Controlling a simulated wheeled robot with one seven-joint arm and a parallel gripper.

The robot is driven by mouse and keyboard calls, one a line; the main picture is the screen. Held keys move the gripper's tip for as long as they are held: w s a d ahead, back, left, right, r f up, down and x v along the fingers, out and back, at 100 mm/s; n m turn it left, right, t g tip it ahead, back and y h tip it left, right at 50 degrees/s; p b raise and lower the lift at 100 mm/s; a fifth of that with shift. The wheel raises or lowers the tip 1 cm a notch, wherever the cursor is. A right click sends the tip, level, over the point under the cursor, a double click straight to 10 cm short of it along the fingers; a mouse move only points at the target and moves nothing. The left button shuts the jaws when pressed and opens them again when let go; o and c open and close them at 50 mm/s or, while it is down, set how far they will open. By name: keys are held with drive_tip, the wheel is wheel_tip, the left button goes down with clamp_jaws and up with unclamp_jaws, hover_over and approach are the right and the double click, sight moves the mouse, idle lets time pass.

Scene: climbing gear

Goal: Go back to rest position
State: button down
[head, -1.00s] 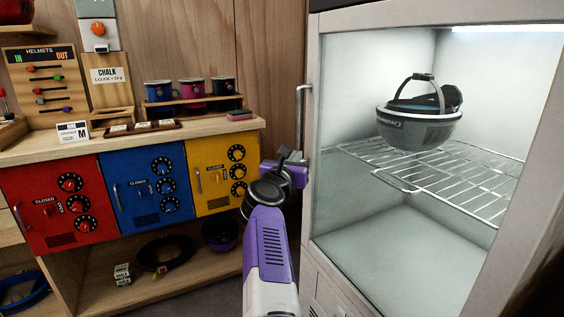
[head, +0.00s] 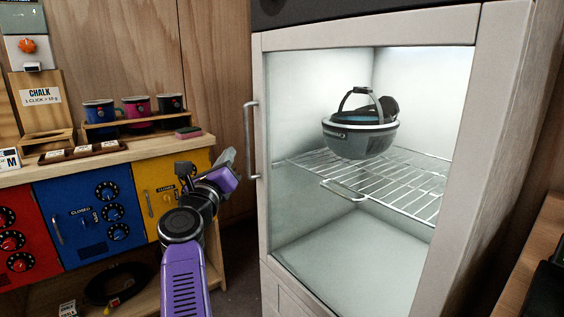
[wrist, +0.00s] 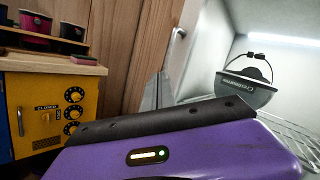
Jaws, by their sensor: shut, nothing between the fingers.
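My gripper (head: 228,163) is at the end of my purple arm, in front of the wooden back wall. It is just left of the white cabinet's door handle, and a gap to the handle cannot be judged. It is shut and holds nothing. In the wrist view my purple gripper body fills the lower part, and the grey fingers (wrist: 155,92) show only partly. A grey helmet (head: 358,135) rests upside down on the wire rack in the lit cabinet, well to the right of my gripper. The helmet also shows in the wrist view (wrist: 245,88).
The white cabinet (head: 268,160) has a vertical handle (head: 250,140) on its left edge and a wire rack (head: 400,180) inside. At left, a wooden counter (head: 100,160) carries several mugs above red, blue and yellow (head: 160,185) lockers. A wooden surface (head: 535,260) stands at lower right.

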drive_tip(key=s+d+f+n+t+y, duration=0.1)
drive_tip(key=s+d+f+n+t, duration=0.1)
drive_tip(key=s+d+f+n, duration=0.35)
drive_tip(key=s+d+f+n+t, duration=0.1)
drive_tip(key=s+d+f+n, duration=0.1)
drive_tip(key=d+n, duration=0.6)
drive_tip(key=s+d+f+n+y, duration=0.4)
drive_tip(key=s+d+f+n, duration=0.75)
drive_tip(key=s, duration=0.35)
drive_tip(key=s+d+f+n+g+h, duration=0.1)
drive_tip(key=s+d+f+n+g, duration=0.15)
drive_tip(key=s, duration=1.15)
drive_tip(key=s+d+f+n+g+h, duration=0.1)
drive_tip(key=s+d+f+n+g, duration=0.2)
drive_tip(key=s, duration=1)
drive_tip(key=s+d+f+n+g, duration=0.1)
drive_tip(key=s+d+f+g, duration=0.3)
drive_tip(key=s, duration=1)
wheel_tip(320, 180, up, 21)
drive_tip(key=p, duration=2.2)
drive_tip(key=shift+w+r+t, duration=0.2)
drive_tip(key=shift+w+t, duration=0.05)
drive_tip(key=shift+t, duration=0.2)
